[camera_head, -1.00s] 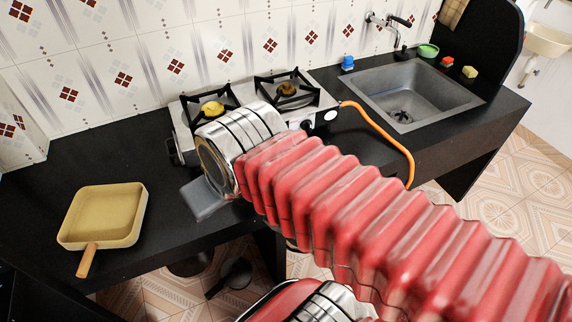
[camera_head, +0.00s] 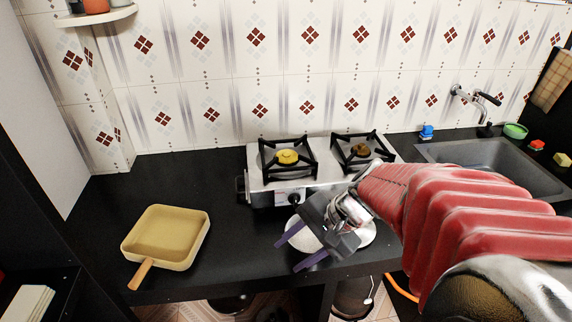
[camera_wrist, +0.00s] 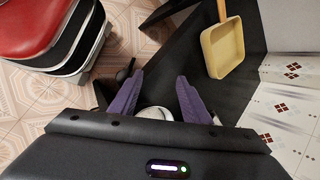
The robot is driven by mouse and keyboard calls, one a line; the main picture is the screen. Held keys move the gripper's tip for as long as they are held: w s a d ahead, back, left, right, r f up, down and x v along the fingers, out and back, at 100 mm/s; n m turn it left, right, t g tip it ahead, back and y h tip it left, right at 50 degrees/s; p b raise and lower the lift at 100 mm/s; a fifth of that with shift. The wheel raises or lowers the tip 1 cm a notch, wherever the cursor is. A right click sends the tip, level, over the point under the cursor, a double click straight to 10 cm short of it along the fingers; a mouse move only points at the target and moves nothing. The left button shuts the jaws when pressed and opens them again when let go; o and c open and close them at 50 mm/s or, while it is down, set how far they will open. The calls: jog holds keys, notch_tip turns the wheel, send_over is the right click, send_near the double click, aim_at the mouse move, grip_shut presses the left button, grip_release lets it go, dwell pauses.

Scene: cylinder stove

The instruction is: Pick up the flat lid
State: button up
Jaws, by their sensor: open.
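A pale, round, flat piece (camera_head: 304,238), which looks like the flat lid, lies on the black counter in front of the stove. My gripper hides much of it. Another pale rounded edge (camera_head: 366,234) shows to the right of my gripper; I cannot tell whether it is the same thing. My gripper (camera_head: 286,257) is over the counter with its two purple fingers spread and pointing left, nothing held. In the wrist view the fingers (camera_wrist: 160,77) are apart, and a whitish round thing (camera_wrist: 154,113) shows low between them, partly hidden by the gripper body.
A yellow square pan (camera_head: 166,238) with a wooden handle sits on the left of the counter (camera_head: 225,270). A two-burner stove (camera_head: 290,185) stands behind my gripper. A grey sink (camera_head: 490,165) is at the right. The counter between pan and gripper is clear.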

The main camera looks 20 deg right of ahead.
jog(key=d+f+m+t+h, duration=0.1)
jog(key=d+f+m+t, duration=0.2)
jog(key=d+m, duration=0.4)
jog(key=d+f+m+t+h, duration=0.1)
jog(key=d+f+m+t, duration=0.2)
jog(key=d+m, duration=0.4)
jog(key=d+f+m+t+h, duration=0.2)
jog(key=d+m, duration=0.5)
jog(key=d, duration=0.7)
jog(key=shift+s+f+m+t, duration=0.3)
jog(key=shift+f+m+t, duration=0.15)
jog(key=shift+t, duration=0.25)
jog(key=shift+f, duration=0.1)
send_over(361, 234)
jog(key=shift+f, duration=1.65)
jog(key=shift+x, duration=2.55)
jog(key=shift+a, duration=0.15)
